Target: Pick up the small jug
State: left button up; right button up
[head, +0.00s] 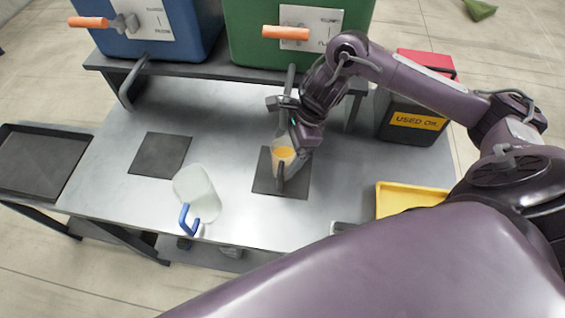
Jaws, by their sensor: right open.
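The small jug (283,154) is pale and translucent with orange liquid in it. It stands on a dark square mat (298,185) in the middle of the metal table, its dark handle toward the front. My right gripper (291,150) is open at the jug, reaching down from the upper right and partly covering its right side. I cannot tell whether the fingers touch it. My left gripper is not in view.
A blue container (150,42) and a green container (262,55) with orange levers stand on a raised shelf behind. An empty dark mat (160,155) lies left. A yellow tray (408,198) and a dark used-oil box (408,120) are right; a black tray (42,165) is far left.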

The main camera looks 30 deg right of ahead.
jog(key=c, duration=1.5)
jog(key=shift+a+r, duration=0.1)
jog(key=shift+r, duration=0.1)
jog(key=shift+c, duration=0.2)
